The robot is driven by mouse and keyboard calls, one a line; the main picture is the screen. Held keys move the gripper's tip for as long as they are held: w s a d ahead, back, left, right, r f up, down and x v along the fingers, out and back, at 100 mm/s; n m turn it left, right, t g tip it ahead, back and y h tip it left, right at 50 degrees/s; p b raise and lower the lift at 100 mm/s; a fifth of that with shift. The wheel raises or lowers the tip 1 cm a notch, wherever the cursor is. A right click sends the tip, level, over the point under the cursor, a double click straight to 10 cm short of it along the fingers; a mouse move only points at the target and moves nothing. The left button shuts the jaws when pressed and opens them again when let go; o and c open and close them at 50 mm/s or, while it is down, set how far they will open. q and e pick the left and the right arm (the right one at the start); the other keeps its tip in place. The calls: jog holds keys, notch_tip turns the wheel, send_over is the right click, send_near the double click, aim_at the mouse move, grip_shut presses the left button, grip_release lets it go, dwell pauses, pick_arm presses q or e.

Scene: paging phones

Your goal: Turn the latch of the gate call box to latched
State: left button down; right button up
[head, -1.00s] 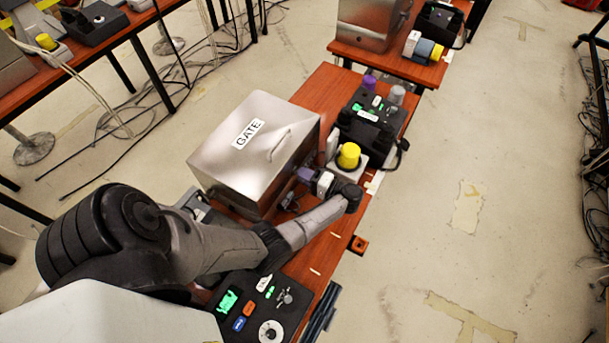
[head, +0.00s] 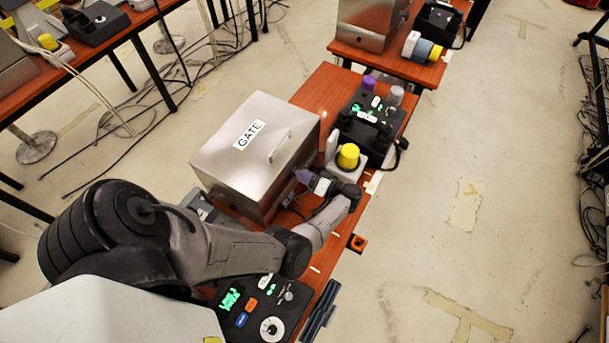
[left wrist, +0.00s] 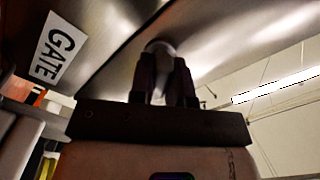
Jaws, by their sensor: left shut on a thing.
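The gate call box (head: 225,165) is a brushed-metal box with a GATE label (head: 249,134) and a handle on its top. It stands on a narrow wooden table. My left gripper (head: 304,179) is at the right side face of the box. In the left wrist view, the gripper's dark fingers (left wrist: 162,78) are shut on a rounded metal latch knob (left wrist: 160,46) on the box. The fingers hide most of the latch, so I cannot tell its angle. The GATE label also shows there (left wrist: 52,50). My right gripper is not in view.
A yellow button (head: 348,155) on a pale base stands close beside my left wrist. A dark phone unit (head: 366,130) is behind it. A control panel with a dial (head: 271,329) lies below my forearm.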

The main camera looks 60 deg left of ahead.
pick_arm(q)
jog(key=n, duration=0.3)
jog(key=n+b, duration=0.1)
jog(key=n, duration=0.2)
jog(key=shift+f, duration=0.1)
jog(key=shift+n+b, duration=0.85)
jog(key=shift+n, duration=1.25)
jog(key=c, duration=1.1)
grip_release()
jog(key=shift+b+v, duration=1.7)
jog(key=shift+v, duration=5.2)
